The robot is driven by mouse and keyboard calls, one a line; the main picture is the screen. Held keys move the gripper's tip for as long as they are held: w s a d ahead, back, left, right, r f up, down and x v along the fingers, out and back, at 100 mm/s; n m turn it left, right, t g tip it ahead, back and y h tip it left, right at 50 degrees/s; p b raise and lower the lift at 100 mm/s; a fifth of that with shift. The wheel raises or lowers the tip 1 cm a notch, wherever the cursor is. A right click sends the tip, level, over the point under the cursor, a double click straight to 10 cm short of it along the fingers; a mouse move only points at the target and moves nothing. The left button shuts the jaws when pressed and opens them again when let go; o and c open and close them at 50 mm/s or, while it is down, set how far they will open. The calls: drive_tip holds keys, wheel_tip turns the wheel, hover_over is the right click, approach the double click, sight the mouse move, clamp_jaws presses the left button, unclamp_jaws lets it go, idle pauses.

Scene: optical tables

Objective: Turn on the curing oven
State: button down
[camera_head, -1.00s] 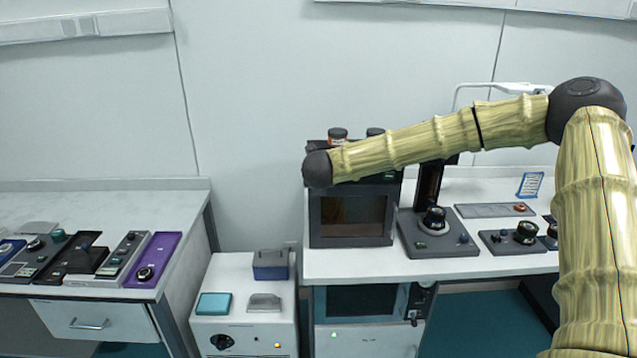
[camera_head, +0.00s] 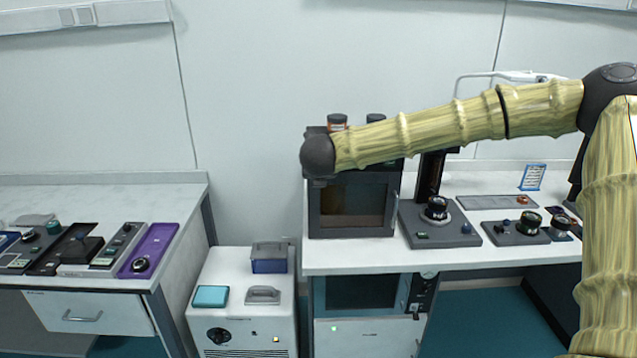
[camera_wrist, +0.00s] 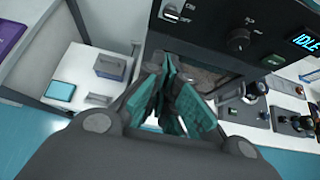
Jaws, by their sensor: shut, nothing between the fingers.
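The curing oven (camera_head: 352,205) is a dark box with a windowed door, standing on the left end of the right bench. My arm crosses in front of its top, and my gripper is hidden in the head view. The switch position is unclear.
Two jars (camera_head: 338,121) stand on the oven. A white cabinet (camera_head: 240,318) with small boxes stands left of the bench. A stand (camera_head: 438,238) and other instruments are to the oven's right. A left table (camera_head: 190,190) holds several devices.

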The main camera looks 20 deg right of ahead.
drive_tip(key=shift+s+a+r+b, duration=0.3)
drive_tip(key=shift+s+r, duration=0.4)
drive_tip(key=shift+r, duration=0.15)
drive_tip(key=shift+s+a+r+b, duration=0.2)
drive_tip(key=shift+s+r+b, duration=0.05)
drive_tip(key=shift+s+r, duration=0.5)
drive_tip(key=shift+w, duration=0.15)
